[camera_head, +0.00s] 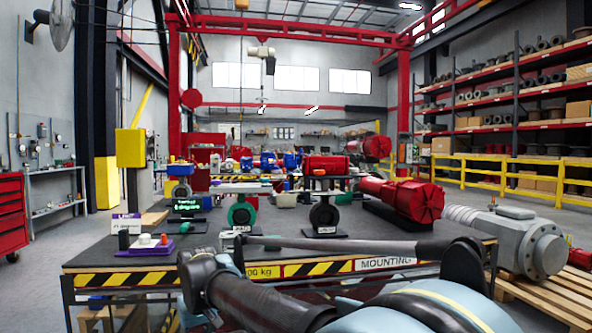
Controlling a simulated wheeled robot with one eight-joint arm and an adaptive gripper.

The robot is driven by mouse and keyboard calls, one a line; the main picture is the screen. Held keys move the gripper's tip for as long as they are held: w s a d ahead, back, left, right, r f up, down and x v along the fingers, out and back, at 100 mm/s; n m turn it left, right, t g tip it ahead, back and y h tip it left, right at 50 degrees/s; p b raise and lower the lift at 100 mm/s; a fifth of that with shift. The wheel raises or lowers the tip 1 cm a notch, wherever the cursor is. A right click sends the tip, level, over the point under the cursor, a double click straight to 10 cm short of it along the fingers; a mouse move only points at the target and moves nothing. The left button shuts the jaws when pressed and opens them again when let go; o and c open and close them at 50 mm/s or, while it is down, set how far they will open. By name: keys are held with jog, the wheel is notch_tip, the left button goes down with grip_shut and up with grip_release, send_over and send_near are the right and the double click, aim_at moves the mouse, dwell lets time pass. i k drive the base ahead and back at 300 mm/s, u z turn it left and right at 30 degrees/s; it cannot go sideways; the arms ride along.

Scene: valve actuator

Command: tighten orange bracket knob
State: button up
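A small orange-red knob (164,239) stands at the right of a purple-edged base (150,251) on the left part of the dark workbench. A white round piece (145,239) and a black upright piece (124,239) stand to its left on the same base. A small label card is behind them. Whether the orange-red piece is the bracket knob, and how tight it is, I cannot tell. My arm's dark and pale-blue links fill the lower middle and right, in front of the bench. I cannot make out my gripper among them.
The workbench (85,262) has a striped front edge. Behind the knob base stand a green display (187,205), valves with round flanges (323,216) and a red actuator (402,197). A grey flanged cylinder (528,243) lies on a pallet at right.

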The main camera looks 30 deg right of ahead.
aim_at(319, 173)
jog(key=u, duration=0.9)
jog(key=k, duration=1.35)
jog(key=z, duration=0.7)
jog(key=i, duration=0.5)
jog(key=u, duration=0.1)
